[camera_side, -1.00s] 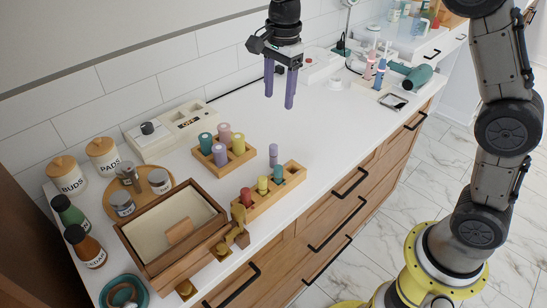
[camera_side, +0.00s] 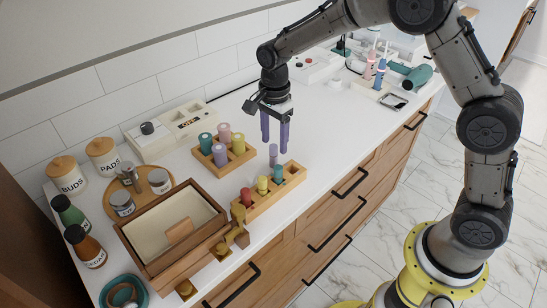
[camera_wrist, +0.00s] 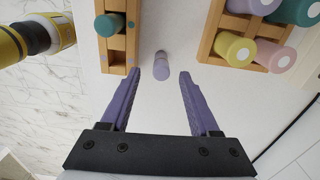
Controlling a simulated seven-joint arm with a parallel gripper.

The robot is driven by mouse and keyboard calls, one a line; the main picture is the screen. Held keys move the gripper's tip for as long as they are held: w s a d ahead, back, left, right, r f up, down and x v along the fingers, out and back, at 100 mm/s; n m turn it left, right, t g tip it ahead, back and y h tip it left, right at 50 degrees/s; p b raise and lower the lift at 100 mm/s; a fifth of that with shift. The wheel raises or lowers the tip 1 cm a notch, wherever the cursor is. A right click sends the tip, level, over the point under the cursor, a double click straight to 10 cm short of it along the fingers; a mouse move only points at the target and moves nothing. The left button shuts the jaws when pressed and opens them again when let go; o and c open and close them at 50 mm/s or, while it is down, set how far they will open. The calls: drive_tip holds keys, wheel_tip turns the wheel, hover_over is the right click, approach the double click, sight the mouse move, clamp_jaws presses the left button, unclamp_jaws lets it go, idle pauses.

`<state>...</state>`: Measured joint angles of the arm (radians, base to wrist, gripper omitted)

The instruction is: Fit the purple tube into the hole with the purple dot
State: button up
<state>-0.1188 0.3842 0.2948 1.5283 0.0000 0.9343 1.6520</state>
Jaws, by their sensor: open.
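The small purple tube (camera_side: 273,156) stands upright on the white counter behind the front wooden rack (camera_side: 262,203). In the wrist view the tube (camera_wrist: 161,66) shows just beyond the gap between my fingertips. My gripper (camera_side: 275,146) points down over it, open, with nothing held; its purple fingers also show in the wrist view (camera_wrist: 160,74). The front rack holds red, yellow and teal tubes, and its right end looks free of a tube.
A second rack (camera_side: 240,161) with several thicker coloured cylinders stands behind and left of the tube. A wooden box (camera_side: 150,262) and jars stand farther left. The counter (camera_side: 325,135) right of the tube is clear.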

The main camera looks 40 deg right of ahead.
sight(273, 145)
drive_tip(key=shift+w+a+f, duration=0.1)
drive_tip(key=shift+f, duration=1.6)
clamp_jaws()
